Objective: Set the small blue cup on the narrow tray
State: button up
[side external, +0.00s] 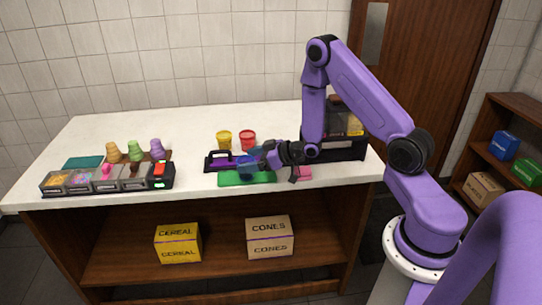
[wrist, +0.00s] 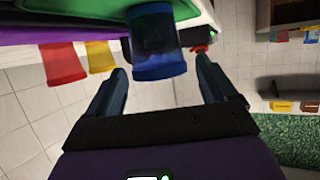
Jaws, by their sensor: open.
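The small blue cup (wrist: 158,62) is see-through and stands between my two fingertips in the wrist view, with visible gaps on both sides. In the side view the cup (side external: 251,161) shows partly behind my gripper (side external: 266,160). My gripper (wrist: 161,65) is open and reaches level from the right. A narrow purple and black tray (side external: 217,164) with a dark handle lies just left of and behind the cup. I cannot tell whether the cup's base rests on the tray or on the green mat (side external: 240,179) in front.
A yellow cup (side external: 224,139) and a red cup (side external: 248,138) stand behind the tray. A topping rack (side external: 120,185) and several coloured cones (side external: 136,151) are at left. A dark box-like stand (side external: 345,147) is behind my arm.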

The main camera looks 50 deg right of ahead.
jog(key=v, duration=1)
jog(key=s+a+r+n+g+h, duration=0.1)
jog(key=s+a+r+n+g, duration=0.15)
jog(key=a, duration=0.45)
jog(key=s+a+r+n+g+h, duration=0.1)
jog(key=s+a+n+g, duration=0.25)
jog(key=a, duration=0.35)
jog(key=s+r+n+g+h, duration=0.1)
jog(key=s+r+g, duration=0.2)
jog(key=s, duration=0.7)
jog(key=s+a+r+n+g+h, duration=0.1)
jog(key=s+r+g, duration=0.2)
jog(key=s, duration=0.8)
jog(key=shift+a+r+h, duration=0.3)
jog(key=shift+r, duration=0.35)
